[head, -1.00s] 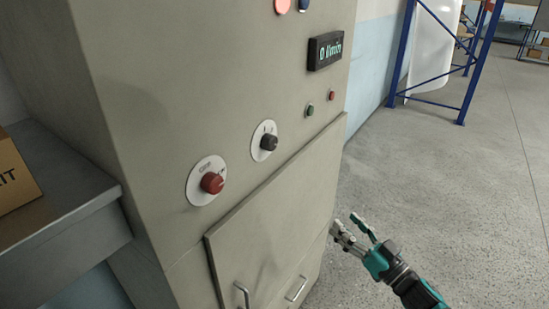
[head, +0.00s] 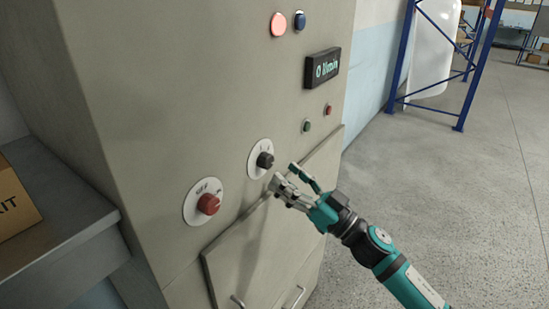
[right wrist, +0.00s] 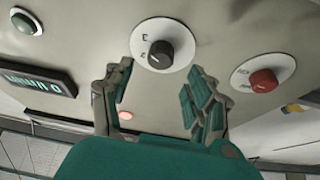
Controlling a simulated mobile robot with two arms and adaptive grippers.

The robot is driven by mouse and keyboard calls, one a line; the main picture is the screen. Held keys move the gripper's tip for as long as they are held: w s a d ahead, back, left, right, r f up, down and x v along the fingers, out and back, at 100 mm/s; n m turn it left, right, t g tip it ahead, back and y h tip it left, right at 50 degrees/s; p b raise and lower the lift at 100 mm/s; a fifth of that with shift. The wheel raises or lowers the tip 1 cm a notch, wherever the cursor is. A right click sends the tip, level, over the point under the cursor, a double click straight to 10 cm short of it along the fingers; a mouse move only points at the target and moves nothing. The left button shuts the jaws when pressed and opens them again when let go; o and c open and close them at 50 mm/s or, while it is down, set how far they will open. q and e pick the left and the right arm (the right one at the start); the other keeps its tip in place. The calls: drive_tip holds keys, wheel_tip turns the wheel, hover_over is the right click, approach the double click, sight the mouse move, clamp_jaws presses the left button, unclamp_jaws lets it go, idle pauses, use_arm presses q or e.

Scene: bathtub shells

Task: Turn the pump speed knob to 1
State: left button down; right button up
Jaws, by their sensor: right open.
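The cabinet front carries two knobs on white round dials: a black knob (head: 264,160) and, lower left, a red knob (head: 208,204). In the right wrist view the black knob (right wrist: 161,54) lies beyond and between the open fingers (right wrist: 160,100), and the red knob (right wrist: 263,81) is to the right. My left gripper is out of view.
A display (head: 322,68) reading 0 l/min sits above small green (head: 307,126) and red (head: 327,110) buttons. Below the knobs is a door panel (head: 265,250) with handles. A shelf (head: 60,225) bearing a box (head: 14,202) stands left. The floor (head: 450,190) at right is clear.

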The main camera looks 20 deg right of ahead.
sight(270, 162)
drive_tip(key=shift+p+x, duration=0.5)
drive_tip(key=shift+x, duration=1.7)
drive_tip(key=shift+c, duration=0.2)
drive_tip(key=c, duration=1.1)
